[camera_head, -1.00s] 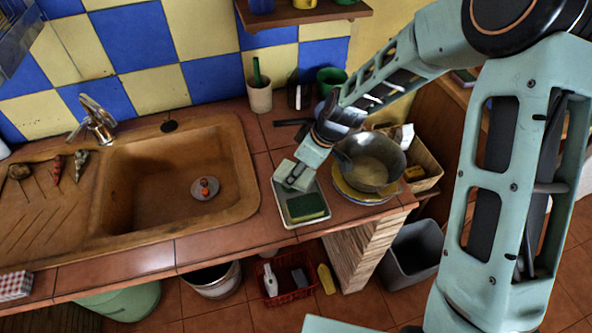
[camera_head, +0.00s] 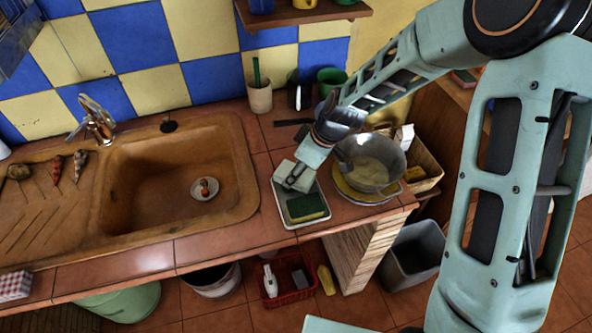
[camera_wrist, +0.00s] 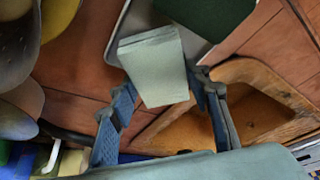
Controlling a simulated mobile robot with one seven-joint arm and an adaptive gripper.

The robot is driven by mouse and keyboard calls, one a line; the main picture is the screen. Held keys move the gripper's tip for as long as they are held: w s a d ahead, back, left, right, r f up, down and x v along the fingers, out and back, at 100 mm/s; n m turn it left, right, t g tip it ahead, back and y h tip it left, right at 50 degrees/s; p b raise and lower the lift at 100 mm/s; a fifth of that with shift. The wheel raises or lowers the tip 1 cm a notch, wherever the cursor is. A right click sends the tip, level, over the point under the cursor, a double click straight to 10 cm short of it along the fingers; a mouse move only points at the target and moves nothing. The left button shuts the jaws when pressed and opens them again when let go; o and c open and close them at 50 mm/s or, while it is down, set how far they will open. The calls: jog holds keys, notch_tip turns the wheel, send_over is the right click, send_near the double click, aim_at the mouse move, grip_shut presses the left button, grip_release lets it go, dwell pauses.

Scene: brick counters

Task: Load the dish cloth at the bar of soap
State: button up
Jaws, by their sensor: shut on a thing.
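A pale grey-green block (camera_wrist: 155,70) sits between the two fingers of my gripper (camera_wrist: 165,103) in the wrist view. I cannot tell whether it is the dish cloth, folded, or the bar of soap. My gripper (camera_head: 296,179) is shut on it at the back end of a pale tray (camera_head: 283,212), seen from the head. A dark green sponge (camera_head: 306,208) lies in the front of that tray. I cannot tell whether the block still touches the tray. A red-and-white checked item (camera_head: 14,286), perhaps a cloth, lies at the counter's far left.
A brown sink (camera_head: 165,170) is left of the tray. A metal bowl (camera_head: 372,165) on yellow plates (camera_head: 345,192) stands close on the right, with a box (camera_head: 427,165) beyond. Cups (camera_head: 260,97) stand behind. A bare strip of counter (camera_head: 215,240) runs in front.

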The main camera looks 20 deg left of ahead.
jog(key=shift+s+d, duration=0.1)
jog(key=shift+r+p, duration=1.95)
jog(key=shift+r, duration=1.5)
